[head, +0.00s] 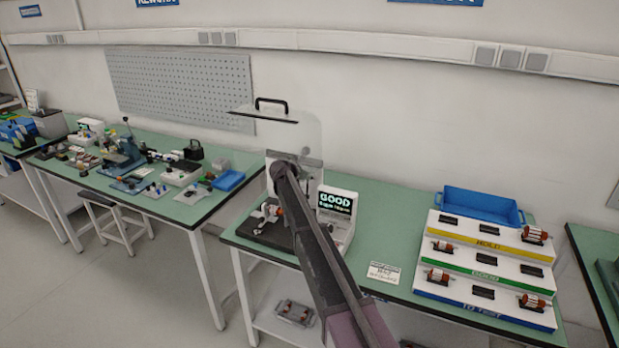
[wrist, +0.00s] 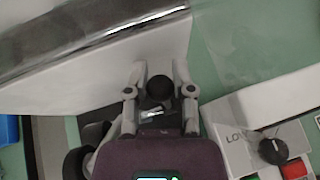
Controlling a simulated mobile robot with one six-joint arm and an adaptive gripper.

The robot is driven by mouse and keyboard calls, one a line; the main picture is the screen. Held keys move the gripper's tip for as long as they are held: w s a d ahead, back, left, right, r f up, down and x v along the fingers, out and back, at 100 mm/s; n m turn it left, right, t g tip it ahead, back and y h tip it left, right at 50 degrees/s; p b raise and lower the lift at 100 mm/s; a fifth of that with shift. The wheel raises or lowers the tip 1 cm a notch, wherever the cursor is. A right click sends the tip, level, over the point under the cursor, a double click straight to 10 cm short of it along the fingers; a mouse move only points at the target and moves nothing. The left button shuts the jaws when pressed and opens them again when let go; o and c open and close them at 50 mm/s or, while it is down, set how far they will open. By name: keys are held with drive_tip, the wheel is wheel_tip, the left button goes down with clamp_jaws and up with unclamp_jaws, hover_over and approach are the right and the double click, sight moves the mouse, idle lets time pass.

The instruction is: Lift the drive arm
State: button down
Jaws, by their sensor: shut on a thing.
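My gripper (wrist: 159,78) shows in the wrist view with one finger on each side of a round black knob (wrist: 158,90), shut on it. The knob appears to be the end of the drive arm; the rest of that arm is mostly hidden behind the gripper. In the head view my own arm reaches over the tester on the middle table and hides the gripper and drive arm.
A clear guard with a black handle (head: 271,101) stands raised above the tester. A dial (wrist: 273,150) and red button (wrist: 294,170) sit at lower right in the wrist view. A stepped rack (head: 485,263) with several rotors and a blue bin (head: 480,205) stand right.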

idle(0.8)
drive_tip(key=shift+c, duration=2.3)
unclamp_jaws()
drive_tip(key=shift+w+f, duration=0.1)
